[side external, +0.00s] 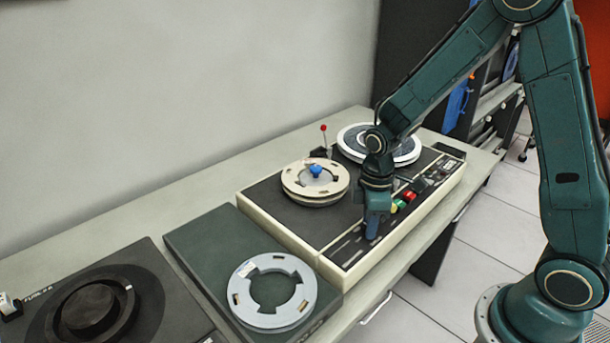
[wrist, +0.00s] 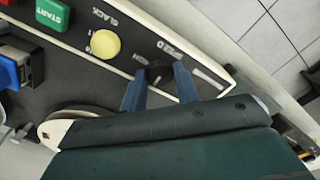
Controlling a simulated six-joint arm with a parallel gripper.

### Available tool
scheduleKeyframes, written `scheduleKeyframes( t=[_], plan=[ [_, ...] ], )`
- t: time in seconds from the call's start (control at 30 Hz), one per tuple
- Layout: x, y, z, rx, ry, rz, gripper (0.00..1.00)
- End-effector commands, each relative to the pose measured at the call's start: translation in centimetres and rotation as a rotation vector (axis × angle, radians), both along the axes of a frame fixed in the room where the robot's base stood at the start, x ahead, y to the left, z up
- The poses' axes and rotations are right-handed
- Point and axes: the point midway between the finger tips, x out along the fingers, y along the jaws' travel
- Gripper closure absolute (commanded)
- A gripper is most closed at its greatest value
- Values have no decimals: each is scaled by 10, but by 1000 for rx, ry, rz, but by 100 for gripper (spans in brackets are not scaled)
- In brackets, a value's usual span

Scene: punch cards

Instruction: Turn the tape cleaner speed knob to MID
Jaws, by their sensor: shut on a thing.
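The tape cleaner (side external: 345,262) is a cream-edged machine with a dark top on the bench. Its speed knob (wrist: 157,72) is a small dark knob near the panel edge in the wrist view, beside partly covered white lettering. My gripper (wrist: 157,84) has its two blue fingers on either side of the knob and is shut on it. In the side view my gripper (side external: 372,230) points down at the front control strip and hides the knob. I cannot tell which speed the knob points to.
A yellow button (wrist: 105,44), a green START button (wrist: 51,14) and a red button (wrist: 8,74) lie along the panel. A cream reel (side external: 292,180) and a white-rimmed reel (side external: 352,133) sit on top. A grey ring (side external: 240,290) lies on a dark box.

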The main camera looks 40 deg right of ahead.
Motion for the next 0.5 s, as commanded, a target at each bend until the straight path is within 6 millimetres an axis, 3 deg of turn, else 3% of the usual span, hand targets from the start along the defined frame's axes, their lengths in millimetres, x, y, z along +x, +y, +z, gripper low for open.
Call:
scheduleKeyframes(
  t=[0.27, 0.3, 0.4, 0.5],
  plan=[
    [1, 0, 1, 1, -4, 1, 92],
    [1, 0, 1, 1, -4, 1, 68],
    [1, 0, 1, 1, -4, 0, 48],
    [1, 0, 1, 1, -2, 0, 48]
  ],
)
